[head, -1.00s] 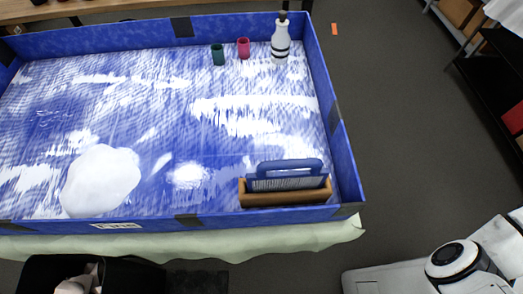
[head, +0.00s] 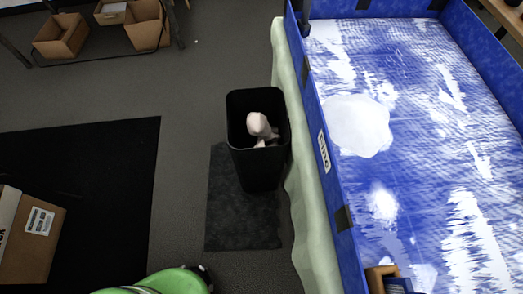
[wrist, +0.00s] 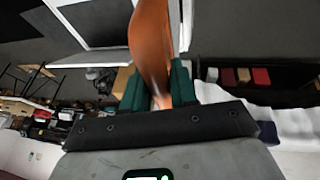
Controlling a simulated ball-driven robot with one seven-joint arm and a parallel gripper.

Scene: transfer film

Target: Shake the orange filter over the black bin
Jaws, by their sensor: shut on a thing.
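In the wrist view my gripper (wrist: 158,88) is shut on an orange object, the orange filter (wrist: 149,40), held between its two dark green fingers. The filter reaches up out of the top of the picture, so its far end is hidden. In the head view the black bin (head: 240,165) stands on a dark mat beside the blue-walled table, with pale crumpled stuff (head: 259,126) inside. Neither my gripper nor the filter shows in the head view, so their distance from the bin cannot be told.
The blue-walled table (head: 345,217) with a pale green cloth (head: 303,200) is right of the bin. A cardboard box (head: 38,232) lies on a black mat (head: 100,180) at the left. A green rounded thing (head: 172,281) is at the bottom edge. Grey floor (head: 190,110) is clear left of the bin.

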